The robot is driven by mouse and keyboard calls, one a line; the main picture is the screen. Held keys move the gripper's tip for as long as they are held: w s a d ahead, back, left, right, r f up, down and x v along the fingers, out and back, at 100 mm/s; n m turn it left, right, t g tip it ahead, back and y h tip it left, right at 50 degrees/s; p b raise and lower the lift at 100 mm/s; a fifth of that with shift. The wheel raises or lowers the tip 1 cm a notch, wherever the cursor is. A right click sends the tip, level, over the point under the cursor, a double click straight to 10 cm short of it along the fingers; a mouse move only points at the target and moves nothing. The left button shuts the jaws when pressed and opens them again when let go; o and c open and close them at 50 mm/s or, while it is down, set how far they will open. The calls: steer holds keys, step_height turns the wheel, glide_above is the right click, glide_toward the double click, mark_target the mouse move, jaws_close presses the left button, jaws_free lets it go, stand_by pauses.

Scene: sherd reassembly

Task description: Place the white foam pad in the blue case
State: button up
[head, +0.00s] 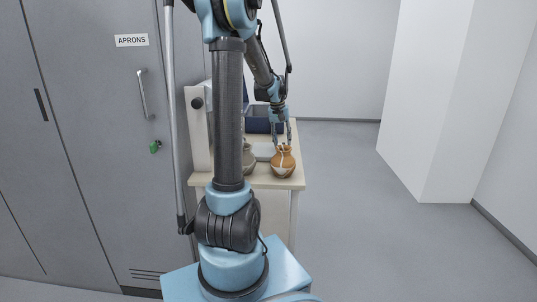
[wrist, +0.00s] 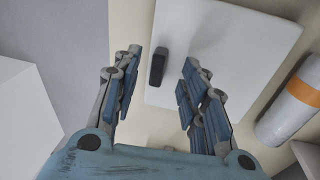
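The white foam pad (wrist: 220,50) lies flat on the table in the wrist view, with a dark upright block (wrist: 158,66), perhaps a grip, on its left part. In the head view the pad (head: 263,151) shows partly between two pots. My gripper (wrist: 161,60) is open, its fingers apart on either side of the dark block in the picture; nothing is held. Contact cannot be told. In the head view my gripper (head: 282,137) is above the table near the orange pot. The blue case (head: 262,125) stands behind the pad, partly hidden by my arm.
An orange pot with pale seams (head: 283,163) stands at the table's front right, a grey-brown pot (head: 249,158) left of it, partly hidden. A white cylinder with an orange band (wrist: 292,108) lies right of the pad. Grey cabinets (head: 100,150) stand left; the floor right is clear.

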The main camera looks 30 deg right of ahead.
steer(key=shift+d+f, duration=0.2)
steer(key=shift+f, duration=0.8)
jaws_close()
step_height(320, 180, up, 18)
